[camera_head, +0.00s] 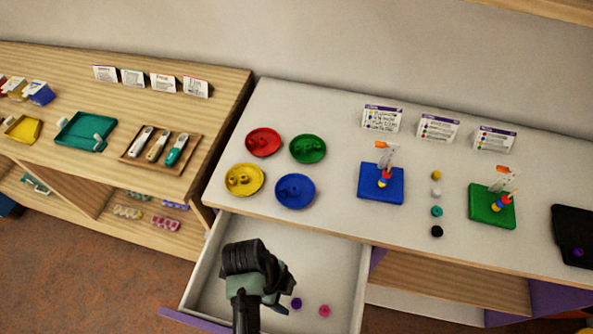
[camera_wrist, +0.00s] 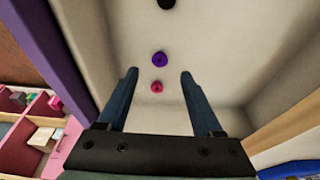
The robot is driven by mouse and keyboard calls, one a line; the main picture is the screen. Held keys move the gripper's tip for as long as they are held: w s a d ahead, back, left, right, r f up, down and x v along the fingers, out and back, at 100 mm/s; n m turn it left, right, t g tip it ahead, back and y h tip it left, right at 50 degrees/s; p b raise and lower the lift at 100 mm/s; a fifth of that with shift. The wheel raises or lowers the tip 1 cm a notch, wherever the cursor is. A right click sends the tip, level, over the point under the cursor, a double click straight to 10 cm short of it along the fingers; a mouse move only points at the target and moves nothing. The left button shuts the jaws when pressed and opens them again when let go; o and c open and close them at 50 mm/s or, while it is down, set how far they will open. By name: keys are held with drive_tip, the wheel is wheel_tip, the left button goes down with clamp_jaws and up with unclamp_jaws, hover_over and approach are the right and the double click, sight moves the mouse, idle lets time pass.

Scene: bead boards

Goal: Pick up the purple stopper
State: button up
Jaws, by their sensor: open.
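A small round purple stopper (camera_head: 296,303) lies on the floor of the open white drawer (camera_head: 345,262), just right of my gripper (camera_head: 276,297) in the head view. In the wrist view the purple stopper (camera_wrist: 159,59) shows between and slightly beyond the fingertips of my gripper (camera_wrist: 159,74). The jaws are open and empty, above the drawer floor. A pink-red stopper (camera_head: 324,311) lies close to the purple one; it also shows between the fingers in the wrist view (camera_wrist: 157,87).
A black round piece (camera_wrist: 166,3) is cut off at the wrist view's top edge. The drawer walls surround the stoppers. The table above holds coloured dishes (camera_head: 295,191), a blue board (camera_head: 381,195), a green board (camera_head: 492,217) and a black tray with another purple piece (camera_head: 578,252).

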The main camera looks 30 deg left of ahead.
sight(298, 304)
drive_tip(key=shift+x, duration=3.1)
clamp_jaws()
